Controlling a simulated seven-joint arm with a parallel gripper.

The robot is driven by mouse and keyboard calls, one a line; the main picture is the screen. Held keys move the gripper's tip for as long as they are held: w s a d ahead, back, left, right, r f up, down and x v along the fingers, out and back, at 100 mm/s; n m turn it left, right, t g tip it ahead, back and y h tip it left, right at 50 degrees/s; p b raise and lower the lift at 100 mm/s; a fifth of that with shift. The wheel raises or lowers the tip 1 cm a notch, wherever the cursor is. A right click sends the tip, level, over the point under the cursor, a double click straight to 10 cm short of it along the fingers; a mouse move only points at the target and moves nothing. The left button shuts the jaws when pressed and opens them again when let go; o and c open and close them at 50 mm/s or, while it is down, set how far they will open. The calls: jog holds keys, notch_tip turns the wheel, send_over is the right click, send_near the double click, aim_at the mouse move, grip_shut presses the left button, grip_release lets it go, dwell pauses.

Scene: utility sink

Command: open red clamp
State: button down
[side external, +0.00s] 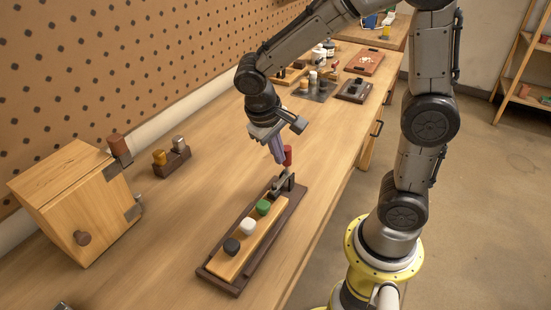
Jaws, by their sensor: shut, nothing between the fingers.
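The red clamp has an upright red handle (288,154) above a dark metal bracket (285,182). It stands at the far end of a dark base (218,285) that carries a wooden strip. My gripper (280,161) points down just left of the red handle, with its fingertips close to it. The fingers are shut with nothing between them. I cannot tell from this view whether they touch the handle. The lower part of the handle is partly hidden behind the fingers and the bracket.
Green (263,207), white (247,226) and black (231,246) knobs sit along the strip. The bench front is clear.

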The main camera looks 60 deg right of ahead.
jog(key=d+y, duration=0.3)
jog(key=shift+d+r, duration=0.1)
jog(key=shift+r, duration=0.25)
jog(key=d+f+y, duration=0.2)
jog(key=d+y, duration=0.5)
jog(key=y, duration=0.2)
jog(key=shift+f, duration=0.25)
jog(key=w+d+r, duration=0.1)
jog(key=d+r, duration=0.3)
jog(key=r, duration=0.6)
jog(key=shift+w+d+r, duration=0.3)
jog(key=shift+r, duration=0.1)
